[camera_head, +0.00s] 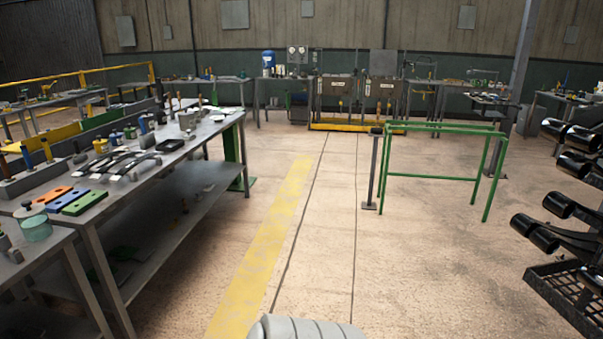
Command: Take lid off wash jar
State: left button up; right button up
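A teal, see-through jar (37,229) stands near the front left, on the near workbench. It looks like the wash jar. A grey round lid with a small knob (29,209) shows at the jar's upper left. I cannot tell whether it sits on the jar or lies behind it. Neither of my grippers is in view. A pale grey ridged part at the bottom middle seems to be my own.
Orange, blue and green blocks (84,203) lie on the long workbench (170,170) behind the jar. A green frame (440,179) stands on the right, with a black rack (570,300) at the right edge. The middle floor (330,235) is clear.

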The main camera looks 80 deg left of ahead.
aim_at(29, 209)
jog(key=u, duration=4.35)
jog(key=i+l, duration=0.2)
jog(key=i, duration=0.3)
jog(key=i+l, duration=0.25)
jog(key=i, duration=0.3)
